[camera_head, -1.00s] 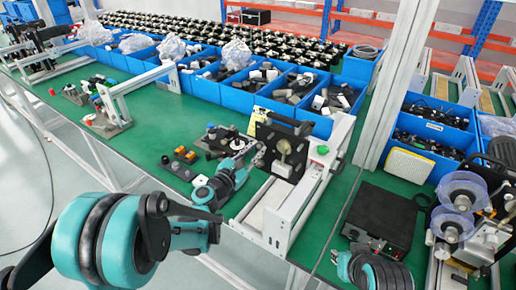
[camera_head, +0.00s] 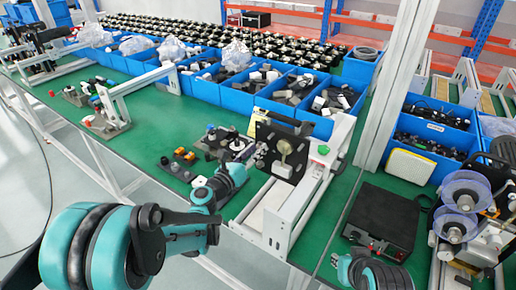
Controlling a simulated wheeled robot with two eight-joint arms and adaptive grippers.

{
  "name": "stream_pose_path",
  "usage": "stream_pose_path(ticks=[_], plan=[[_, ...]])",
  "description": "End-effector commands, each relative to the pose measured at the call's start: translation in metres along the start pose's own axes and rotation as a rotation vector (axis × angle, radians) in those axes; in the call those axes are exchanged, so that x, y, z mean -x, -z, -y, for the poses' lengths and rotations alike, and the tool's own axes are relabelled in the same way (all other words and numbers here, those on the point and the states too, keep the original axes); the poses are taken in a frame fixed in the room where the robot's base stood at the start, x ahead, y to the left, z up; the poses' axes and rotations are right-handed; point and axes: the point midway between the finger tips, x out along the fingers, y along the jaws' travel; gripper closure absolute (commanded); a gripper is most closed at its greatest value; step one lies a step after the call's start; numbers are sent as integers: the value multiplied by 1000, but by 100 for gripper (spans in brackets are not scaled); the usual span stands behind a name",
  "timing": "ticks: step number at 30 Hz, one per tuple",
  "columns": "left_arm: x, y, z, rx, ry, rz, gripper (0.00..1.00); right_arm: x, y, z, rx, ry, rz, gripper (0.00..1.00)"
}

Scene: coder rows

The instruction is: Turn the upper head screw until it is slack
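The coder head (camera_head: 287,150), a dark plate with a round metal part on its front, stands on a white frame (camera_head: 283,222) at the middle of the green table. The upper head screw is too small to make out. My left arm comes in from the lower left, and its small dark gripper (camera_head: 246,152) is just left of the coder head. Whether it touches the head, and whether its fingers are apart or closed, I cannot tell. Part of my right arm shows at the bottom right, with its gripper out of view.
A small dark fixture with knobs (camera_head: 216,139) and an orange-topped block (camera_head: 184,155) lie left of the head. Blue bins (camera_head: 290,111) line the back. A black box (camera_head: 380,222) and a machine with clear reels (camera_head: 463,205) are at the right.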

Motion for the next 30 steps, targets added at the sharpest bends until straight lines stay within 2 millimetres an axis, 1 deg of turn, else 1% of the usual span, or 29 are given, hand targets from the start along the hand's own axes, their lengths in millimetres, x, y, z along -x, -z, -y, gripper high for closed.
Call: stream_pose_path(ticks=[5,8,15,18,20,24,30], plan=[[0,0,0,-37,0,0,67,-1,-1,0,0,0,0,81],[0,1,0,-170,0,0,67,-3,-2,0,0,0,0,81],[0,1,0,-586,0,0,67,-8,-6,0,0,0,0,81],[0,1,0,-734,0,0,67,-9,-6,0,0,0,0,81],[0,0,0,-797,0,0,67,-9,-7,0,0,0,0,81],[0,0,0,-855,0,0,67,-9,-7,0,0,0,0,81],[0,0,0,-854,0,0,67,-9,-7,0,0,0,0,81]])
